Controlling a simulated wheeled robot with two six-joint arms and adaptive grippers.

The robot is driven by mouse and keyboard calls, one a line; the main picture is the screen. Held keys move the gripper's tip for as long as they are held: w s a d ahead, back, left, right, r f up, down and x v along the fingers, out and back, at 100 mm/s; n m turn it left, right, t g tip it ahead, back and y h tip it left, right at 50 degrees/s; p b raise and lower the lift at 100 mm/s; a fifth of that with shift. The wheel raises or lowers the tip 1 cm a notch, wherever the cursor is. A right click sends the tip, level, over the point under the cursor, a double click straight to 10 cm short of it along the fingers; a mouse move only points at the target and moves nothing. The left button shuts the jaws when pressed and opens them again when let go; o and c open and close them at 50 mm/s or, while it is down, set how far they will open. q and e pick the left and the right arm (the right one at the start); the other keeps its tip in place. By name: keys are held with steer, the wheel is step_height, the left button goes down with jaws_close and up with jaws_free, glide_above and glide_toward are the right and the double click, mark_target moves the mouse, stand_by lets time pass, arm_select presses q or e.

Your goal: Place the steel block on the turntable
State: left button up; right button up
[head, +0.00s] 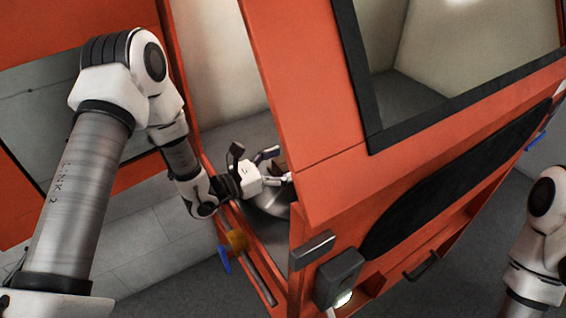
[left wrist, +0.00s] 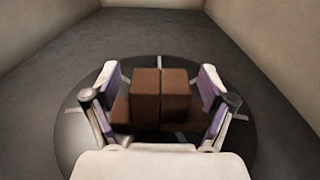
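The steel block, brown with two raised parts on a wider base, shows in the left wrist view (left wrist: 160,90). It appears upright, over the middle of the dark round turntable (left wrist: 75,140) with pale marks. My left gripper (left wrist: 160,88) has its purple-padded fingers on either side of the block, with narrow gaps to the raised parts. In the head view my left gripper (head: 280,167) reaches inside the orange cabinet above the turntable (head: 272,204). The block is mostly hidden there. My right gripper is outside the view.
The orange cabinet's frame (head: 310,130) and opened panel stand close to my left arm. Pale chamber walls (left wrist: 283,50) surround the turntable, with bare grey floor (left wrist: 160,30) beyond it.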

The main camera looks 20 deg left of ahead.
arm_select(q)
steer(key=shift+r, duration=0.15)
steer(key=v, duration=1)
steer(key=shift+s+a+p, duration=0.25)
steer(key=shift+a+p, duration=0.05)
steer(key=shift+a, duration=0.05)
steer(key=shift+s+a, duration=0.3)
steer(key=shift+s, duration=0.3)
